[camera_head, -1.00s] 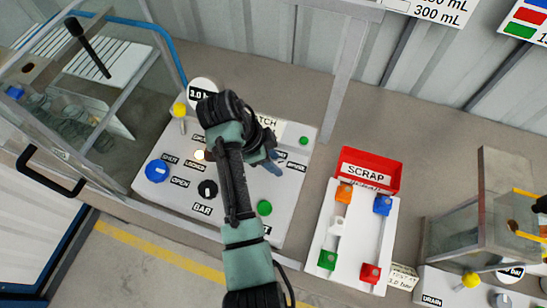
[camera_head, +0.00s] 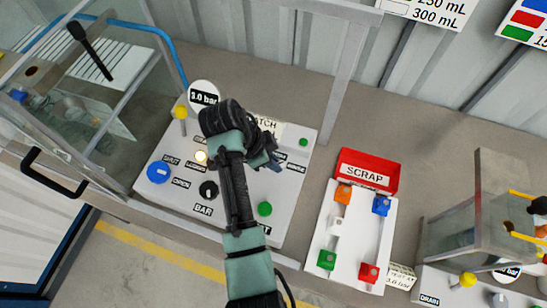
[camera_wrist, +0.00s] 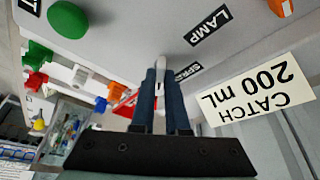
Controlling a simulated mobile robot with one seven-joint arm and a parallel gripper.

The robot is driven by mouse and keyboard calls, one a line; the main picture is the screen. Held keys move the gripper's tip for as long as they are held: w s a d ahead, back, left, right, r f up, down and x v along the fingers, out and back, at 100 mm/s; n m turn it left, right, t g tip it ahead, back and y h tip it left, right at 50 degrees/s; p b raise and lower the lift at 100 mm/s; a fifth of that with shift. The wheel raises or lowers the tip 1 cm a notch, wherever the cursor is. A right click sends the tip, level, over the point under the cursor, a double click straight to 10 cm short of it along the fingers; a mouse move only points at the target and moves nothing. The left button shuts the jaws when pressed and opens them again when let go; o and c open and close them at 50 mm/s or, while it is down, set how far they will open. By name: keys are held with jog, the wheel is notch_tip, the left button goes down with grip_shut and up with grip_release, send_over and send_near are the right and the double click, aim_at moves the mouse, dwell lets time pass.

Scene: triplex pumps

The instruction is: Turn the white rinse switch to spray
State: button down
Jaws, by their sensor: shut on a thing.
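The white rinse switch (camera_wrist: 160,72) shows in the wrist view as a small white lever between the two blue fingers of my gripper (camera_wrist: 161,82). The fingers are closed on it. The "SPRAY" label (camera_wrist: 188,72) lies just right of the fingers in that view, partly hidden by them. In the head view my gripper (camera_head: 266,162) is over the right part of the white control panel (camera_head: 235,222), and it hides the switch there. I cannot tell the switch's exact angle.
The panel also carries a blue knob (camera_head: 159,172), a black knob (camera_head: 208,190), a yellow-topped lever (camera_head: 181,112) and a green button (camera_head: 264,209). A red scrap bin (camera_head: 368,160) and a white fixture with coloured blocks (camera_head: 350,240) stand to the right.

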jog(key=n+t+p, duration=0.1)
jog(key=n, duration=0.1)
jog(key=n+y+p, duration=0.1)
jog(key=n+p, duration=0.1)
jog(key=n, duration=0.1)
jog(key=shift+s+d+r+t+p, duration=0.1)
jog(key=shift+s+r+t+p, duration=0.1)
jog(key=shift+t+p, duration=0.15)
jog(key=n+y+p, duration=0.1)
jog(key=n, duration=0.1)
jog(key=n+t+y+p, duration=0.1)
jog(key=n, duration=0.2)
jog(key=shift+d+f, duration=0.1)
jog(key=shift+n, duration=0.4)
jog(key=c, duration=0.9)
grip_release()
jog(key=b+v, duration=0.1)
jog(key=v, duration=1.2)
jog(key=shift+s+f, duration=0.1)
